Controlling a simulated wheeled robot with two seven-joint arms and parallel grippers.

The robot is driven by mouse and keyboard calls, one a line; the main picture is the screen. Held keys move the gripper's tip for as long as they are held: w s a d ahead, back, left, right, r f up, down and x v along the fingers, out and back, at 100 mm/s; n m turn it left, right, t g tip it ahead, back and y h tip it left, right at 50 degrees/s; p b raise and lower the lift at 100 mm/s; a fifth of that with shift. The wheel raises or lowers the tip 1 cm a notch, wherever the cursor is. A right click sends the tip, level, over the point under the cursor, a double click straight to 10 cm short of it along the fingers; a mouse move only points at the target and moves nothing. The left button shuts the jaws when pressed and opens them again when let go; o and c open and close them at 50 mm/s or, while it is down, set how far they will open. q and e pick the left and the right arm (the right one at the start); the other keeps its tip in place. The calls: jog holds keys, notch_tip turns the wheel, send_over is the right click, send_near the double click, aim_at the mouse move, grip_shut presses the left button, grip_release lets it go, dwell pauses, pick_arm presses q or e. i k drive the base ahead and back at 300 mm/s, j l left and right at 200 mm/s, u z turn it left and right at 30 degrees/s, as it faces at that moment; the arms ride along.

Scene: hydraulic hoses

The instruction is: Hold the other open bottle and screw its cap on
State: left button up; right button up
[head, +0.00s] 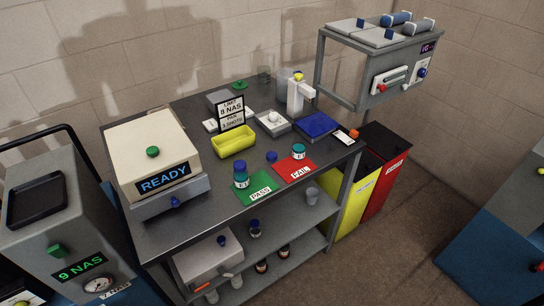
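A small bottle (298,153) with a teal body stands upright on the red FAIL mat (293,173); no blue cap shows on it. A loose dark blue cap (271,157) lies on the dark table top, left of that bottle. Another bottle (240,181) stands upright on the green PASS mat (262,191) with a blue cap (240,167) on its top. Neither of my grippers is in the head view.
A yellow tray (234,148), a READY machine (155,160), a blue pad (316,125) and a white dispenser (297,97) stand on the table (200,212). Bottles sit on the lower shelf (290,225). Yellow (357,200) and red (388,175) bins stand at right. The table's front edge is clear.

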aim_at(298, 151)
jog(key=i+l+u, duration=0.1)
jog(key=l+u, duration=0.25)
jog(key=l, duration=0.75)
jog(key=l+u, duration=0.3)
jog(key=l, duration=0.8)
jog(key=k, duration=0.05)
